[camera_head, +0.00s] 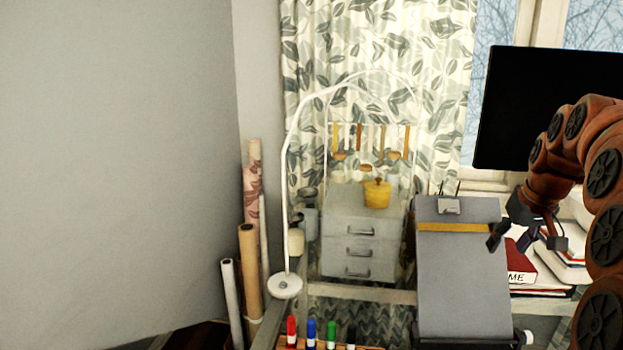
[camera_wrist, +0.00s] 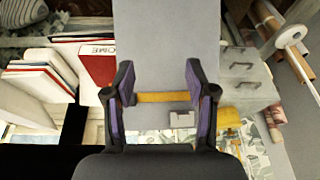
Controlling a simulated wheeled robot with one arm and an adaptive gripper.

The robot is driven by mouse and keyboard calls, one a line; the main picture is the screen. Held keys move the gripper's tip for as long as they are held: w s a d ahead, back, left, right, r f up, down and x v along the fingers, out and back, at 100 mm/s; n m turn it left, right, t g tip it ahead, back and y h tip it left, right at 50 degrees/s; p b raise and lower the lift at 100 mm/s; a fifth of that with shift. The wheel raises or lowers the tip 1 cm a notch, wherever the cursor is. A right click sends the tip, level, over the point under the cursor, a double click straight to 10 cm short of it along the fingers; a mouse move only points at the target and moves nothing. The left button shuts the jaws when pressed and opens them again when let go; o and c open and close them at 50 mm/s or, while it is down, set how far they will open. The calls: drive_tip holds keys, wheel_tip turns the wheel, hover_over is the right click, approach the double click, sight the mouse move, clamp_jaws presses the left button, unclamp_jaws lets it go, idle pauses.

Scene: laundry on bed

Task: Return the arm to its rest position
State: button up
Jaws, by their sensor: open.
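My gripper (camera_head: 526,228) is at the right of the head view, at the end of my orange-brown arm. It is raised near the grey slanted board (camera_head: 463,275) with a yellow band across it. In the wrist view my gripper (camera_wrist: 160,95) shows its two dark fingers with purple inner pads spread apart and nothing between them. The grey board and its yellow band (camera_wrist: 160,97) show behind the fingers. The arm is bent, and part of it is cut off by the right picture edge.
A black monitor (camera_head: 540,105) stands behind the arm. Books (camera_head: 520,270) lie right of the board. A grey drawer unit (camera_head: 358,250) with a yellow pot (camera_head: 377,193), a white curved lamp (camera_head: 285,200) and several markers (camera_head: 311,333) are to the left. Paper rolls (camera_head: 249,270) lean by the wall.

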drive_tip(key=s+a+f+n+g+p, duration=0.1)
drive_tip(key=s+a+f, duration=0.1)
drive_tip(key=s+a, duration=0.55)
drive_tip(key=s+a+f+g+p, duration=0.15)
drive_tip(key=s+a, duration=0.25)
drive_tip(key=a, duration=0.7)
drive_tip(key=s+a+f+g, duration=0.1)
drive_tip(key=s+a+f, duration=0.1)
drive_tip(key=s, duration=0.5)
drive_tip(key=s+a+f+g+p, duration=0.1)
drive_tip(key=s+a+f, duration=0.2)
drive_tip(key=s, duration=0.4)
drive_tip(key=s+a+f+g, duration=0.1)
drive_tip(key=s+a+f, duration=0.2)
drive_tip(key=s, duration=0.4)
drive_tip(key=shift+a+f+n, duration=0.2)
drive_tip(key=shift+f+n, duration=0.1)
drive_tip(key=shift+f, duration=0.2)
